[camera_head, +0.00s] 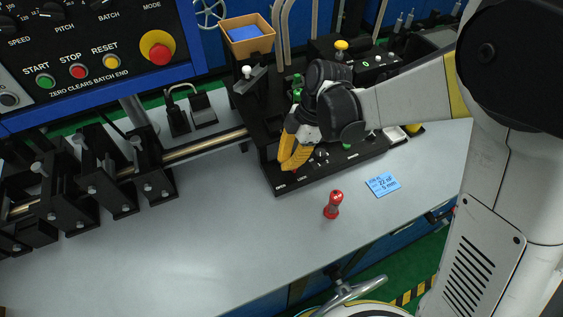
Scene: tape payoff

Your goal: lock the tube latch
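A metal tube (205,145) runs along the bench on the left and ends at a black block fixture (258,120). A pale-knobbed lever (250,80) stands on top of this block. I cannot tell for sure which part is the tube latch. A black base panel (340,163) with small knobs and labels extends right from the block. My gripper (293,158) points down over the left part of this panel, close to the block. Its yellow fingers lie close together and hide what is under them. I cannot see whether they hold or touch anything.
Black clamp blocks (105,180) line the left. A control panel (90,50) overhangs the upper left. A tan tray (247,46) sits behind. The front middle of the bench is clear.

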